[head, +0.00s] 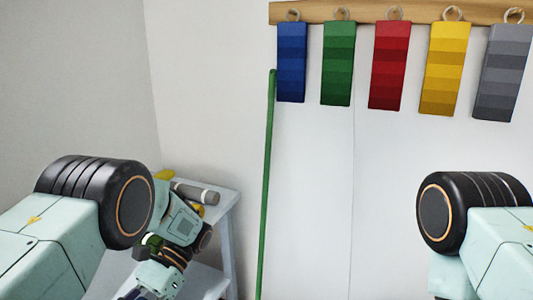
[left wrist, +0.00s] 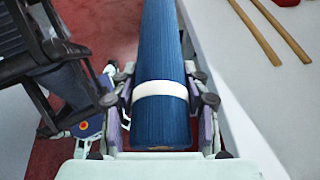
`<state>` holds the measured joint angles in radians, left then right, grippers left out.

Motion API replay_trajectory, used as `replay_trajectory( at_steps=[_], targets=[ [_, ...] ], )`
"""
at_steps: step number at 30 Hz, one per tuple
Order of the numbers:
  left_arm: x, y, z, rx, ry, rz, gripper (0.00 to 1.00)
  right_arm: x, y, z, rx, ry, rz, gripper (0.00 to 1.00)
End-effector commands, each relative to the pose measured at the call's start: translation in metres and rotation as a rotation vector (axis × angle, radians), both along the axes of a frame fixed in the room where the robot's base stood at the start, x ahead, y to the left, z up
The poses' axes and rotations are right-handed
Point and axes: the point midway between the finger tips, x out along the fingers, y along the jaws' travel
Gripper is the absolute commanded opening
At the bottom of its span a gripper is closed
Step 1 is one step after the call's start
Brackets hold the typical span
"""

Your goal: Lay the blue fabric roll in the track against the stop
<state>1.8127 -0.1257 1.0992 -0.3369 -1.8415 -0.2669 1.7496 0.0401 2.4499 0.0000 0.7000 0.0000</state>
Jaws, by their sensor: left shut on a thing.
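The blue fabric roll (left wrist: 160,45) with a white band (left wrist: 160,89) runs lengthwise up the left wrist view. My left gripper (left wrist: 160,100) is shut on it near the band, a finger on each side. In the head view my left gripper (head: 140,292) is only partly in sight at the bottom edge, and the roll cannot be made out clearly there. My right arm shows at the right of the head view, but its gripper is out of the frame. I cannot make out the track or the stop in either view.
A pale side table (head: 225,195) holds a grey roll (head: 196,193) and yellow items. A green pole (head: 266,180) stands by the wall. Colored swatches hang from a wooden rail (head: 375,14). Two wooden rods (left wrist: 272,30) lie on a pale surface right of the roll.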

Motion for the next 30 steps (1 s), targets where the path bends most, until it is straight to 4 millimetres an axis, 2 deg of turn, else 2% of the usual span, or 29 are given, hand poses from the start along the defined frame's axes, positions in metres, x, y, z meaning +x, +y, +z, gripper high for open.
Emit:
replay_trajectory(
  at_steps=[9,18,24,30],
  targets=[
    [-0.019,-0.047,-0.006,-0.002,0.004,0.637,0.04,0.000,0.000,0.000,0.000,0.000,0.000,0.40],
    [-0.016,-0.085,0.004,-0.002,0.006,1.284,0.04,0.000,0.000,0.000,0.000,-0.001,0.000,0.40],
    [-0.009,-0.097,0.012,-0.002,0.007,1.641,0.04,0.000,0.000,0.000,0.000,0.000,0.000,0.40],
    [0.001,-0.101,0.020,-0.003,0.013,1.982,0.04,0.000,0.000,0.000,0.000,0.000,0.000,0.40]
  ],
)
